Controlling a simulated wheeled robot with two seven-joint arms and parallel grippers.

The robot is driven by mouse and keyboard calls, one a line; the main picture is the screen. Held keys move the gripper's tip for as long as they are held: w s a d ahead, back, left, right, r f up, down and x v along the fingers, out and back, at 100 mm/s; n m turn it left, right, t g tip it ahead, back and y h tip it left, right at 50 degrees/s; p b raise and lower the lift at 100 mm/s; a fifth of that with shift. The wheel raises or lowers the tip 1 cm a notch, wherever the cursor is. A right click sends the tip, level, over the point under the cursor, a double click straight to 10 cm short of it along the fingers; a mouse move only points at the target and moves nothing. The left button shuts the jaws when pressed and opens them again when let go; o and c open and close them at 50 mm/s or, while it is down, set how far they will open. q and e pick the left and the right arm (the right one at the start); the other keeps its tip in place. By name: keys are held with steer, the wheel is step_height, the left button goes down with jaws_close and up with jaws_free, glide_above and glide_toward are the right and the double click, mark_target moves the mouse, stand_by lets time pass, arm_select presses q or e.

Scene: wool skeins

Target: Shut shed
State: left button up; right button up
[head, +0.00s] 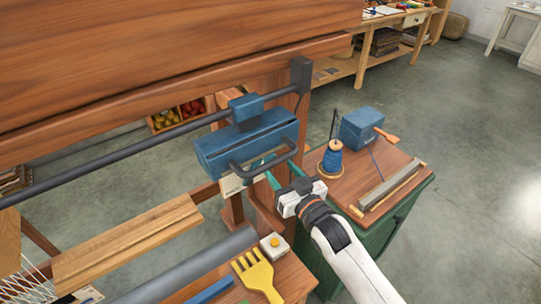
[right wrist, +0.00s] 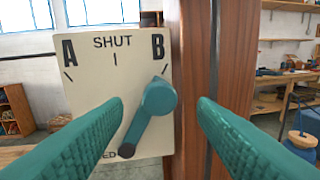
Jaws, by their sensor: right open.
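In the right wrist view a cream panel (right wrist: 90,85) is marked A, SHUT and B, each with a tick line. A teal lever (right wrist: 158,97) has its lower end near the panel's bottom and its thick round end toward the B mark. My right gripper (right wrist: 160,104) is open, its two teal fingers on either side of the lever's round end, with gaps to both. In the head view the right gripper (head: 288,200) is beside the loom's upright post; its fingertips and the lever are not clear there. My left gripper is not in view.
A wooden post (right wrist: 185,60) stands right beside the panel. A blue block with a dark handle (head: 247,140) hangs on a rail close to the gripper. A green cabinet (head: 400,225) carries a blue spool (head: 332,160) and a blue box (head: 361,128). A yellow comb (head: 256,273) lies in front.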

mark_target(270, 158)
steer(key=x, duration=0.6)
steer(key=shift+w+p, duration=0.1)
steer(key=shift+p, duration=0.2)
steer(key=shift+c, duration=0.4)
